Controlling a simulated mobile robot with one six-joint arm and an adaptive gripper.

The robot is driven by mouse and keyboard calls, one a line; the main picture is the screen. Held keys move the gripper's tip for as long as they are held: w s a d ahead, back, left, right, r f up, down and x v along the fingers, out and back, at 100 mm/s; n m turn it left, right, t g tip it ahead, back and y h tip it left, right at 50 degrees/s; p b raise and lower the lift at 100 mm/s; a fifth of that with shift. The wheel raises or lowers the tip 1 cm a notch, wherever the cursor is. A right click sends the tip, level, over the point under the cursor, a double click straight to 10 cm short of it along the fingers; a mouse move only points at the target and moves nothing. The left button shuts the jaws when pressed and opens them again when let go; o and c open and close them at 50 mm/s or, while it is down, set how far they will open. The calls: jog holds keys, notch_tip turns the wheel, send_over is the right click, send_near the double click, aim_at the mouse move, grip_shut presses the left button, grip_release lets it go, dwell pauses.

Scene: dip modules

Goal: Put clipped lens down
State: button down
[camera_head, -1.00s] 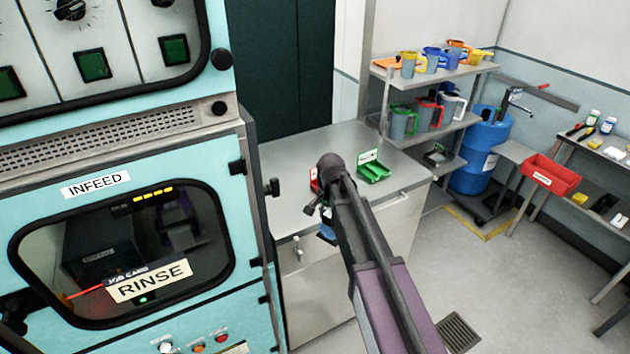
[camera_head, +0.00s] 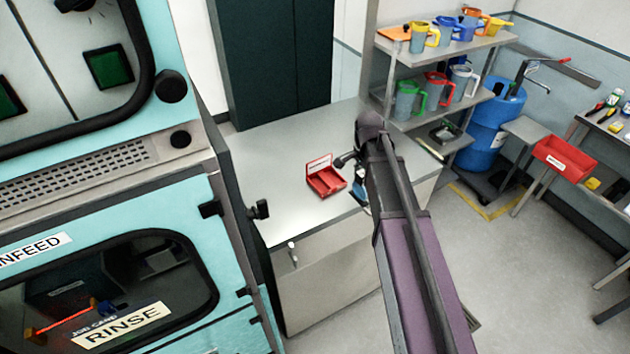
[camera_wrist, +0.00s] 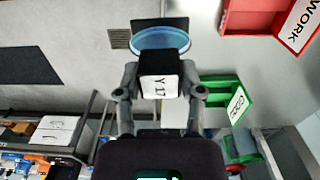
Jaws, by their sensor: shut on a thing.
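My gripper (camera_wrist: 160,86) is shut on the clipped lens in the wrist view. The lens is a round blue disc (camera_wrist: 161,42), and its clip (camera_wrist: 159,84) has a white face marked "Y 17". In the head view a blue part of the held lens (camera_head: 360,191) shows beside my arm, above the counter's front edge; the fingers are mostly hidden there. A red tray with an upright label (camera_head: 326,180) stands on the counter, just left of my gripper. In the wrist view a green tray with a label (camera_wrist: 232,88) is right of the gripper, and a red tray's edge reads "WORK" (camera_wrist: 262,29).
The steel counter (camera_head: 280,160) is clear around and behind the red tray. A turquoise machine (camera_head: 180,262) stands close on the left. Shelves with jugs (camera_head: 440,45), a blue barrel (camera_head: 493,120) and a red bin (camera_head: 563,160) are on the right.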

jog(key=shift+w, duration=0.1)
jog(key=shift+a, duration=0.25)
jog(key=w+a+f+b, duration=0.1)
jog(key=w+a, duration=0.7)
jog(key=a, duration=0.4)
jog(key=shift+w+f, duration=0.2)
jog(key=shift+w, duration=0.05)
jog(key=shift+w+a+f+b, duration=0.15)
jog(key=shift+a+f+b, duration=0.1)
jog(key=shift+f+b, duration=0.7)
jog(key=shift+w+a+f+b, duration=0.15)
jog(key=shift+a+f+b, duration=0.05)
jog(key=shift+f+b, duration=0.75)
jog(key=shift+r, duration=0.1)
